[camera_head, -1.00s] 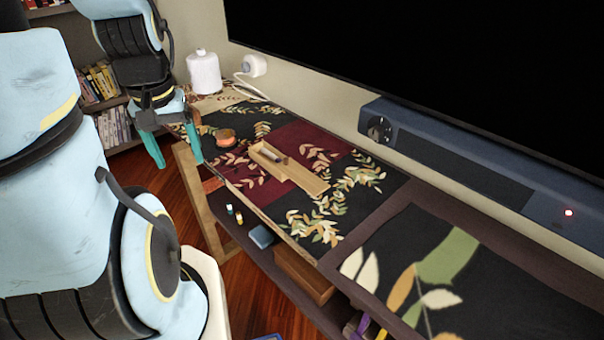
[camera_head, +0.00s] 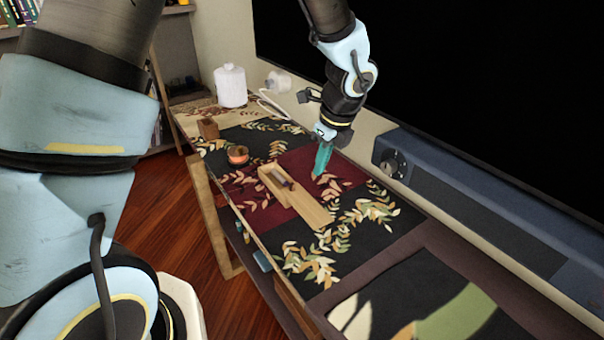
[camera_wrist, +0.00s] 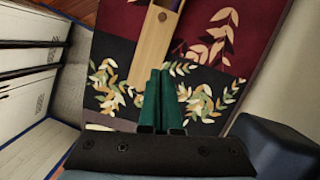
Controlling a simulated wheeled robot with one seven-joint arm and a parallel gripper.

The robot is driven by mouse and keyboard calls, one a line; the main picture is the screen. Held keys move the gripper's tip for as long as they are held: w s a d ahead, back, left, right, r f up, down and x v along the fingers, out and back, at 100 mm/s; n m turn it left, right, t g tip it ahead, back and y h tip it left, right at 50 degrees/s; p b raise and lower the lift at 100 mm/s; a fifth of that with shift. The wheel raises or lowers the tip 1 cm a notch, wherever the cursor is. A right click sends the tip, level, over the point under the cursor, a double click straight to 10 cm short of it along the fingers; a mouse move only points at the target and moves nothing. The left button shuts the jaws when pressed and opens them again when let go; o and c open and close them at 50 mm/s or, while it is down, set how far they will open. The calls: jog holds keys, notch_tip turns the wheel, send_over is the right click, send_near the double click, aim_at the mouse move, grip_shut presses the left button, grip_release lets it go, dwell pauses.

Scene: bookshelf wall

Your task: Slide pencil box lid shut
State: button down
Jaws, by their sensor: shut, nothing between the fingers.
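The wooden pencil box (camera_head: 266,174) lies on the patterned cloth of the desk. Its lid (camera_head: 306,207) is slid partway out toward the lower right, and the open part shows dark items (camera_head: 284,182) inside. In the wrist view the lid (camera_wrist: 154,48) shows at top centre, with a small dark spot near its upper end. My gripper (camera_head: 318,174) has teal fingers that are shut and empty. It points down, above or just behind the box on the wall side. In the wrist view the fingers (camera_wrist: 160,78) are together, close to the lid's near end; contact cannot be told.
A round orange-topped item (camera_head: 238,155), a small wooden block (camera_head: 208,128) and a white spool-like object (camera_head: 230,86) stand farther back. A blue soundbar (camera_head: 440,180) and black screen (camera_head: 450,90) line the wall side. The cloth at the lid's near end is clear.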

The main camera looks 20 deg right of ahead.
aim_at(297, 192)
jog(key=x, duration=0.9)
jog(key=shift+a+f+p, duration=0.1)
jog(key=shift+f+p, duration=0.2)
jog(key=shift+p, duration=0.05)
jog(key=shift+w+a+r+p, duration=0.1)
jog(key=shift+w+a+p, duration=0.2)
jog(key=shift+w, duration=0.3)
jog(key=shift+w+a+r+p, duration=0.1)
jog(key=shift+w+a+p, duration=0.15)
jog(key=shift+w, duration=0.35)
jog(key=shift+w+a+f, duration=0.1)
jog(key=shift+w+a, duration=0.15)
jog(key=shift+w, duration=0.4)
jog(key=shift+w, duration=0.1)
jog(key=w+p, duration=0.1)
jog(key=w, duration=0.3)
jog(key=w+a+p, duration=0.1)
jog(key=w+p, duration=0.1)
jog(key=w, duration=0.2)
jog(key=w+a+p, duration=0.1)
jog(key=w+p, duration=0.1)
jog(key=w, duration=0.3)
jog(key=shift+w+a, duration=0.15)
jog(key=shift+w, duration=0.3)
